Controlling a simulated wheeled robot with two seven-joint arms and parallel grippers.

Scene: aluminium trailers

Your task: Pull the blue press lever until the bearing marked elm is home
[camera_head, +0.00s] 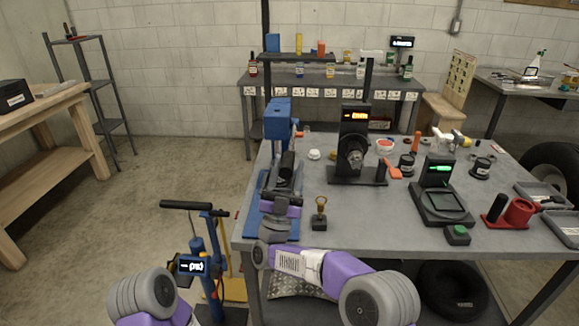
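The blue press (279,125) stands at the left edge of the grey workbench, with its blue base running toward me. A dark upright bar (288,165) in front of the press head looks like its lever grip. My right arm reaches in over the front edge, and my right gripper (284,186) is at the press, close against the lower end of this bar. The fingers are small and overlap the dark parts, so I cannot tell whether they are closed on it. The elm bearing and its marking cannot be made out. My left forearm shows at bottom left; its gripper is out of view.
A small block with a brass-coloured ring (320,212) stands just right of my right wrist. A black stand with an orange display (354,140) and a black scale with a green display (440,190) are further right. A blue pump unit (197,265) stands on the floor left of the bench.

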